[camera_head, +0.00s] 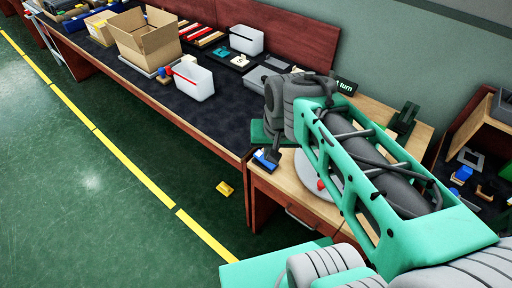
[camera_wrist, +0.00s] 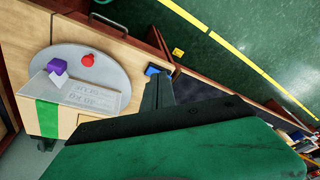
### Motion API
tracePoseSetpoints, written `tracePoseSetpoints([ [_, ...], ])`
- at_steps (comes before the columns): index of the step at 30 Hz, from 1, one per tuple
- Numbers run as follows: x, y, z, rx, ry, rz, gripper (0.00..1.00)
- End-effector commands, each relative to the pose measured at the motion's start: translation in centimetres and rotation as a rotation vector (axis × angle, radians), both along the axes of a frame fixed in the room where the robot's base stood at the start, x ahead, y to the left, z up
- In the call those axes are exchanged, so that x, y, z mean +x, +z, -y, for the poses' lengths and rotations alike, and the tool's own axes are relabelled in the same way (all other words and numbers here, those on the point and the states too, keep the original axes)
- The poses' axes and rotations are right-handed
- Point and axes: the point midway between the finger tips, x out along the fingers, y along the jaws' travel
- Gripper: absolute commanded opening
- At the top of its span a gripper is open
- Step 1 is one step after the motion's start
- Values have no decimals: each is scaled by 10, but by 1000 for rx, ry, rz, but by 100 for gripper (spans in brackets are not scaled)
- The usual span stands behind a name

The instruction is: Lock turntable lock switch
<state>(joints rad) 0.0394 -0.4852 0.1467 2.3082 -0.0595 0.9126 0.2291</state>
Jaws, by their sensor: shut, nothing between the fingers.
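The round grey turntable (camera_wrist: 112,65) is set in a wooden table (camera_wrist: 35,33); it also shows partly behind my arm in the head view (camera_head: 308,168). A small blue part (camera_wrist: 152,70), which looks like the lock switch, sits at the table edge beside the disc; in the head view (camera_head: 262,163) it is at the table's left corner. My gripper (camera_wrist: 157,82) is shut and empty. Its dark tips are right by the blue part, and contact cannot be told. My gripper points down there in the head view too (camera_head: 270,154). The switch's position is unclear.
On the disc are a red knob-like piece (camera_wrist: 88,60), a purple cube (camera_wrist: 57,67) and a light box-like piece (camera_wrist: 85,98). A yellow piece (camera_head: 225,188) lies on the green floor.

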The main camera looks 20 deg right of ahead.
Motion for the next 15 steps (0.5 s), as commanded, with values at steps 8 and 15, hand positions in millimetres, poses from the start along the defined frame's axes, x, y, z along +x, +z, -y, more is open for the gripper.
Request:
tracePoseSetpoints([
  [8, 118, -30, 18, 218, -607, -129, 0],
  [15, 132, -36, 21, 248, -698, -141, 0],
])
